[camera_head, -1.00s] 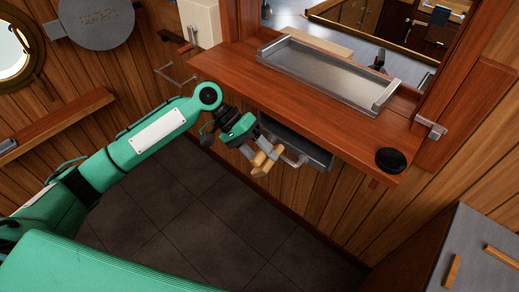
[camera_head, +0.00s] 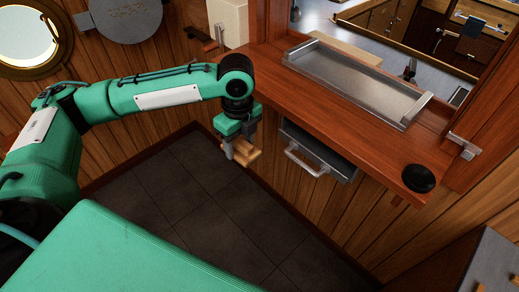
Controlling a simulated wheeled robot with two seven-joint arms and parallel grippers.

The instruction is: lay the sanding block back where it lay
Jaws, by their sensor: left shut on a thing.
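The sanding block (camera_head: 248,156) is a small light-wood piece in the jaws of my left gripper (camera_head: 237,147). The gripper is shut on it and hangs down from the wrist, left of the grey drawer. The block is held in the air in front of the wood-panelled wall, below the level of the wooden counter (camera_head: 262,67). The fingers hide part of the block. My right gripper is not in view.
A grey drawer with a handle (camera_head: 305,160) sits under the counter. A grey surface (camera_head: 496,262) is at the lower right. The dark tiled floor (camera_head: 190,207) is clear.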

